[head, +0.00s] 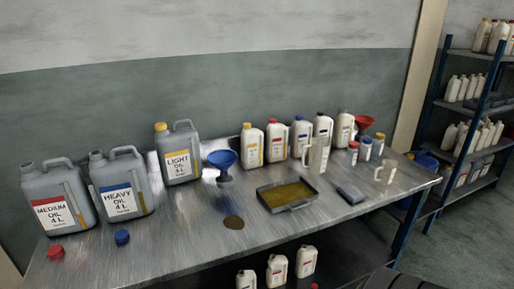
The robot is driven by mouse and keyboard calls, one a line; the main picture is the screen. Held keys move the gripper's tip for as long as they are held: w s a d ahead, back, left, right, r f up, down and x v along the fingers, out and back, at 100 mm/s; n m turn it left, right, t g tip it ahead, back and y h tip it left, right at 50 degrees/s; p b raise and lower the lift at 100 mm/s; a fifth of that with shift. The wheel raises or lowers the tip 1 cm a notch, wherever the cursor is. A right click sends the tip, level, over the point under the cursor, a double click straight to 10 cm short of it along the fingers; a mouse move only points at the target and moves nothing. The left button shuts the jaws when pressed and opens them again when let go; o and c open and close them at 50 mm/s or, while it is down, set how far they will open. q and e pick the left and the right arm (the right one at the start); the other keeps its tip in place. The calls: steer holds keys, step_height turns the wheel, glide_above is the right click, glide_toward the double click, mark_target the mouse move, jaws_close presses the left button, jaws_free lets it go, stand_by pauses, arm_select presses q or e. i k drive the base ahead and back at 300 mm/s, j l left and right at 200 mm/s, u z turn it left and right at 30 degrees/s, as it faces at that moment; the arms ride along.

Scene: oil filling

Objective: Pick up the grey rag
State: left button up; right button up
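A small folded blue-grey cloth, which looks like the grey rag (351,194), lies flat on the metal workbench (180,235) toward its right side. It is right of the shallow tray (262,198) of yellowish oil and left of a small clear jug (386,172). A taller clear jug (318,158) stands behind and left of it. Nothing covers the rag. Neither of my grippers shows in the head view.
Large grey canisters, such as HEAVY OIL (121,199), fill the bench's left. A blue funnel (223,163) stands mid-bench near a dark oil spot (234,222). White bottles (251,147) line the back. The front edge near the rag is clear. Shelves (470,106) stand right.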

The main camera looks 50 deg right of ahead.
mark_target(352, 195)
steer(key=z, duration=2.3)
